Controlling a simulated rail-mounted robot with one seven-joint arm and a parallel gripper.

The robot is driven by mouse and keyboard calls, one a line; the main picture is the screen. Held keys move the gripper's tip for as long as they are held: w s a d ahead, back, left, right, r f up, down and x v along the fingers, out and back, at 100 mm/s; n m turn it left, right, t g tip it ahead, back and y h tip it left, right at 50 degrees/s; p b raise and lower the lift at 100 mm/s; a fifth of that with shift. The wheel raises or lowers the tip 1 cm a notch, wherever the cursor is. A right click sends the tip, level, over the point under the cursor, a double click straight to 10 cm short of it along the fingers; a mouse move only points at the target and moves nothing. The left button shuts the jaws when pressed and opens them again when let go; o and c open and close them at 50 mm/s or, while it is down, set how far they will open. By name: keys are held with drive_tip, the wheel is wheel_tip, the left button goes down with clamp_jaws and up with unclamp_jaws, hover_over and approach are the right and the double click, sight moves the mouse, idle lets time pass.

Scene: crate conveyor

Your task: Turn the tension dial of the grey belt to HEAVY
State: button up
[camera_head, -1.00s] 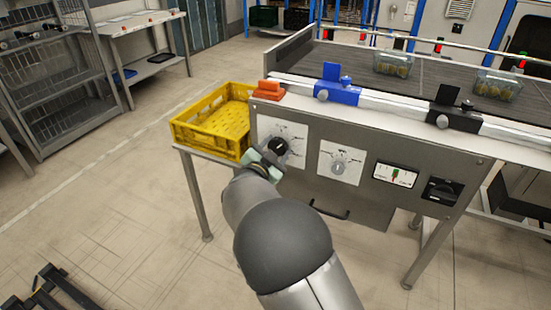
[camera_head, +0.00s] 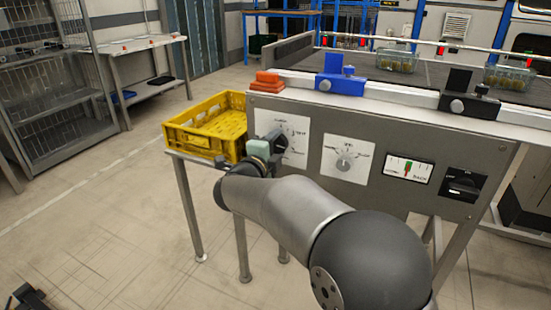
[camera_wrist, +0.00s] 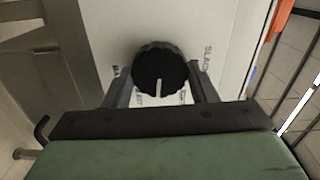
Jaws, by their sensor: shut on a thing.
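The panel of the grey belt (camera_head: 345,66) carries a left dial on a white plate (camera_head: 298,130), partly hidden by my gripper (camera_head: 273,146). In the wrist view the dial is a round black ribbed knob (camera_wrist: 160,64) with a white pointer line, which points toward the bottom of that picture. My gripper (camera_wrist: 160,88) has one finger on each side of the knob and is shut on it. The word SLACK reads on the plate right of the knob. Other lettering is partly covered by the knob and fingers, and I cannot read HEAVY.
A second grey dial (camera_head: 345,160), a gauge (camera_head: 409,169) and a black switch (camera_head: 463,184) sit to the right on the panel. A yellow crate (camera_head: 208,125) stands close left of my gripper. Orange blocks (camera_head: 267,81) and a blue clamp (camera_head: 340,75) are above.

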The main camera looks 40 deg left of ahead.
drive_tip(key=m+b, duration=0.3)
drive_tip(key=shift+f, duration=0.25)
drive_tip(key=shift+r+m+b, duration=0.1)
drive_tip(key=shift+m+b, duration=0.65)
drive_tip(key=shift+m, duration=0.05)
drive_tip(key=shift+r, duration=0.1)
drive_tip(key=o, duration=1)
drive_tip(key=s+d+p, duration=0.1)
drive_tip(key=s, duration=0.4)
drive_tip(key=s+d+p, duration=0.1)
drive_tip(key=s, duration=0.5)
drive_tip(key=s+d+p, duration=0.1)
drive_tip(key=s+p, duration=0.1)
drive_tip(key=s, duration=0.4)
drive_tip(key=shift+s+d, duration=0.1)
drive_tip(key=shift+d, duration=0.15)
